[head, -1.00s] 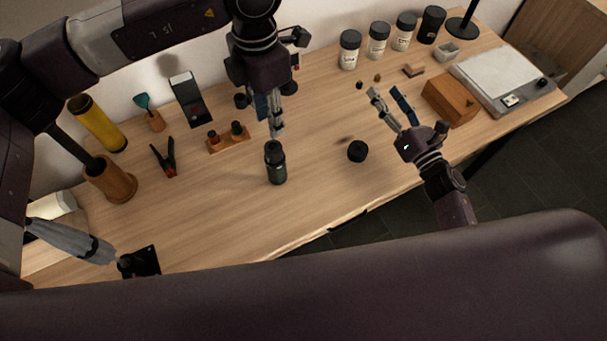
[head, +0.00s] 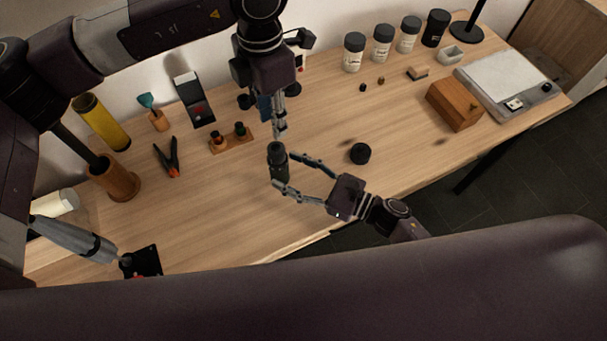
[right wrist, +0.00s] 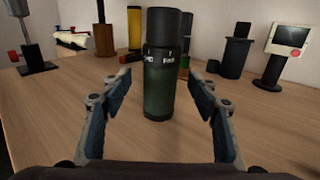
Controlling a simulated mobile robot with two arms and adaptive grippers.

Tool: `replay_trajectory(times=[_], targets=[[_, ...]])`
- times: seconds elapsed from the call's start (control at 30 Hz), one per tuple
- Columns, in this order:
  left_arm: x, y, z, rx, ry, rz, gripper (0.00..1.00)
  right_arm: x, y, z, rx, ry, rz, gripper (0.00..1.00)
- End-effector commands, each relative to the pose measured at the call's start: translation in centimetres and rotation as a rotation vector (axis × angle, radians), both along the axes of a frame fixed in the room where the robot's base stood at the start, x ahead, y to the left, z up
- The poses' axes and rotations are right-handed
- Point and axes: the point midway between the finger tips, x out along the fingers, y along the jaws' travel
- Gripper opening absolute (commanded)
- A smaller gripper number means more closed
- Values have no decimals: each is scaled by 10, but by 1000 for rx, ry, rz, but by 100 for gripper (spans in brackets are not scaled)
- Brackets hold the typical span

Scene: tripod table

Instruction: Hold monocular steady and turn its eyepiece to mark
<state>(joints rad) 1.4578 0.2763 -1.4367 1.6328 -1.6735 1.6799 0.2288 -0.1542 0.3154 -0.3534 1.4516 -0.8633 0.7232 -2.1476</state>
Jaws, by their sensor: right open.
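The monocular (head: 279,168) is a dark green and black cylinder standing upright on the table. In the right wrist view the monocular (right wrist: 161,95) stands ahead, with small white lettering on the black band below its eyepiece (right wrist: 164,25). My right gripper (head: 283,171) is open, its fingers on both sides of the monocular; in the right wrist view the gripper (right wrist: 161,80) shows gaps on both sides, so it is not clamped. My left gripper (head: 280,128) points down with its fingertips near the monocular's top; whether its fingers are apart or touch the eyepiece is unclear.
A black cap-like disc (head: 360,153) lies to the right of the monocular. A wooden box (head: 455,104) and several jars are at the right and back. The front table edge is close.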

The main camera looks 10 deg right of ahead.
Motion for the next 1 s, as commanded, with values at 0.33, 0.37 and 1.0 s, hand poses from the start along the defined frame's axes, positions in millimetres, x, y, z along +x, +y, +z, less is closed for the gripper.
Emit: replay_trajectory(times=[0.33,0.37,1.0], targets=[[0,0,0,0,0,0,29,22,30,0,1,1,-1,55],[0,0,0,0,0,0,29,22,31,0,0,2,-1,55],[0,0,0,0,0,0,29,23,31,0,0,2,-1,13]])
